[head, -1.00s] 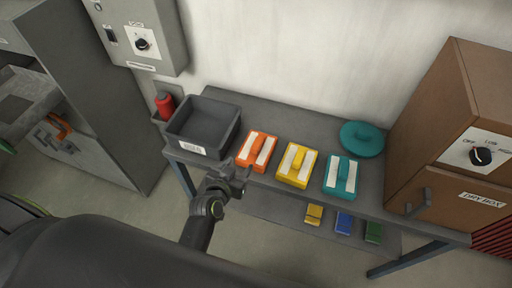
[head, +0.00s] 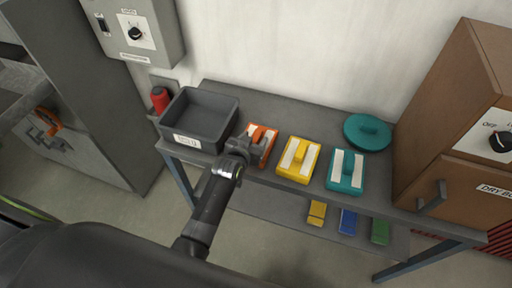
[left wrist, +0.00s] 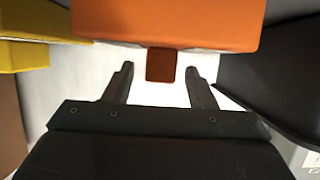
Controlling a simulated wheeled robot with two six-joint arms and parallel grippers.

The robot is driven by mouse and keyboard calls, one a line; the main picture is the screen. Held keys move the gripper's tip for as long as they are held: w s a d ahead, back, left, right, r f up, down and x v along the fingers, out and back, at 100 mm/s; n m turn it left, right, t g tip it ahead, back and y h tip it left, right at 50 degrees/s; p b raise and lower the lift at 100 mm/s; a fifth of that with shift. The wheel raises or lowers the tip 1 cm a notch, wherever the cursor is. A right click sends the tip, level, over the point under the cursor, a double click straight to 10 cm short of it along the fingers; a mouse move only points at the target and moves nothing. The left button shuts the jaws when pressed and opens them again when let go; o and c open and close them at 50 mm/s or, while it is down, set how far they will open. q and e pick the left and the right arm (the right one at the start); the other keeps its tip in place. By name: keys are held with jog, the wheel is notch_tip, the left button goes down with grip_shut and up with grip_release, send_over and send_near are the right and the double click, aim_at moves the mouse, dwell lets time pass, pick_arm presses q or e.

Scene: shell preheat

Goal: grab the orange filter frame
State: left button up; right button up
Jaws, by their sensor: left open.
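The orange filter frame (head: 263,143) lies on the grey bench top between the dark bin and the yellow frame. It has pale strips and a raised orange grip bar. My left gripper (head: 252,143) is over its left side in the head view and hides part of it. In the left wrist view the orange frame (left wrist: 165,20) fills the top, and its darker orange tab (left wrist: 160,65) stands between the fingertips of my open left gripper (left wrist: 158,72). Gaps show on both sides of the tab. My right gripper is not in view.
A dark grey bin (head: 202,118) stands just left of the orange frame. A yellow frame (head: 299,158), a teal frame (head: 345,171) and a round teal lid (head: 368,132) are to the right. A brown dry box (head: 450,130) stands at the right end.

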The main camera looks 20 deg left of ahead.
aim_at(257, 131)
pick_arm(q)
jog(key=shift+f+b+x, duration=0.2)
jog(key=shift+b+x, duration=0.45)
jog(key=shift+x, duration=0.4)
jog(key=shift+w, duration=0.3)
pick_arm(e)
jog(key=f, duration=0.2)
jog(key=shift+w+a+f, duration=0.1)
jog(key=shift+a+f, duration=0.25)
pick_arm(q)
jog(key=shift+r, duration=0.1)
grip_shut()
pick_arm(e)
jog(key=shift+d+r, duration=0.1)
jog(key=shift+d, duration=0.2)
